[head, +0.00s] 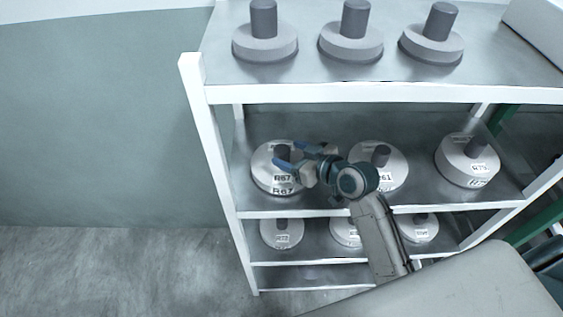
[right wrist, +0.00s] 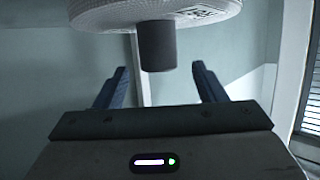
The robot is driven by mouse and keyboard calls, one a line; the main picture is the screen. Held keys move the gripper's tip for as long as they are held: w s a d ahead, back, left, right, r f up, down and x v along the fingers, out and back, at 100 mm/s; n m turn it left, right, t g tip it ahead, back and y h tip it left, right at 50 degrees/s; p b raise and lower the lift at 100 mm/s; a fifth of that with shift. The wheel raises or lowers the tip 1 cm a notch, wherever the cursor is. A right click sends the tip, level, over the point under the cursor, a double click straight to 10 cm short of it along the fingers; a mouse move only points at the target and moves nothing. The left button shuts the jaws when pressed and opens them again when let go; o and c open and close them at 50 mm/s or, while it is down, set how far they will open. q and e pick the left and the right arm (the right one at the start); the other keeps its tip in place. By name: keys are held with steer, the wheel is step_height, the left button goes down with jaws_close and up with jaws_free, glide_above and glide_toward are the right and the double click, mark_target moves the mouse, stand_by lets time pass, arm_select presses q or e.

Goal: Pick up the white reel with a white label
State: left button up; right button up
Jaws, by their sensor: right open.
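White reels with white labels sit on the middle shelf. The left reel (head: 262,178) has a label reading about R67 and a dark core post. My right gripper (head: 291,156) is at this reel's post, partly covering the reel. In the right wrist view, the reel (right wrist: 110,14) fills the top, with its label at the rim. Its dark post (right wrist: 157,46) lies in line between the spread blue fingers (right wrist: 160,70), with gaps on both sides. The middle reel (head: 397,172), marked about R61, is partly hidden by my right arm. The right reel (head: 455,170) also has a label. My left gripper is not in view.
The white-framed rack (head: 222,150) has several levels. Three grey reels with posts, including one at the left (head: 264,45), stand on the top shelf. Smaller labelled reels (head: 282,232) sit on the lower shelf. Free floor (head: 120,270) lies left of the rack.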

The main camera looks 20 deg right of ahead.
mark_target(278, 150)
steer(key=shift+w+a+f, duration=0.1)
steer(key=shift+w+a, duration=0.05)
steer(key=shift+w, duration=0.15)
steer(key=p+x, duration=0.2)
steer(key=x, duration=0.1)
steer(key=shift+f, duration=0.1)
steer(key=shift+p+x, duration=0.3)
steer(key=shift+x, duration=0.6)
steer(key=shift+w+f, duration=0.15)
steer(key=shift+f, duration=0.05)
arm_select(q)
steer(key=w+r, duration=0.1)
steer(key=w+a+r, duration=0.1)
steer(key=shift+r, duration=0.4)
arm_select(e)
jaws_close()
